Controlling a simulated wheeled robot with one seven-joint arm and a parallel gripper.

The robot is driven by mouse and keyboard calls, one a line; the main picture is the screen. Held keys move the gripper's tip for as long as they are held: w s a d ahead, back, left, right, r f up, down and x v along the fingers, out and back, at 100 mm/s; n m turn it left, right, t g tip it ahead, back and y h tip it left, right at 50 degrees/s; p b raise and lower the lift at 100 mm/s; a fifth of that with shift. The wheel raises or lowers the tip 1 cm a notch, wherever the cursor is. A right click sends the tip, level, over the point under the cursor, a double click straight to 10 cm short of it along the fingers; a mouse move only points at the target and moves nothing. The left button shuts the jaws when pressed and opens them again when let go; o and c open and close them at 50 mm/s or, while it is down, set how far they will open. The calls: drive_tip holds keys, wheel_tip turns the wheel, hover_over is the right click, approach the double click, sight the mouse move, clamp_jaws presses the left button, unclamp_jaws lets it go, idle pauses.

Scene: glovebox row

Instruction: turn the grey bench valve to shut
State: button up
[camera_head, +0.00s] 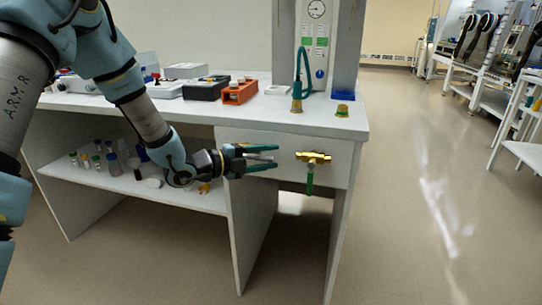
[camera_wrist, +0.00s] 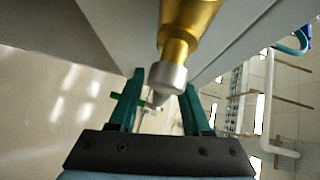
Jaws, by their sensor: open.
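A brass valve (camera_head: 318,156) sits on the front panel of the bench, and its green lever (camera_head: 310,183) hangs straight down. I see no wholly grey valve. My gripper (camera_head: 277,157) is open just left of the valve in the head view, with its fingers pointing toward it. In the wrist view a brass fitting (camera_wrist: 187,18) with a grey end (camera_wrist: 167,77) shows in front of the open gripper (camera_wrist: 160,95), seemingly the same valve. A small green part (camera_wrist: 116,97) shows by the left finger. I cannot tell whether a finger touches anything.
The white bench top (camera_head: 335,122) carries a teal hooked tap (camera_head: 298,88), a low brass fitting (camera_head: 342,111) and an orange box (camera_head: 239,92). Several bottles stand on the lower shelf (camera_head: 190,193). The floor (camera_head: 430,190) right of the bench is clear, with white carts beyond.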

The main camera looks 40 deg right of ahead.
drive_tip(key=shift+s+d+f, duration=0.1)
drive_tip(key=shift+s+d, duration=0.05)
drive_tip(key=shift+d, duration=0.3)
clamp_jaws()
idle(1.2)
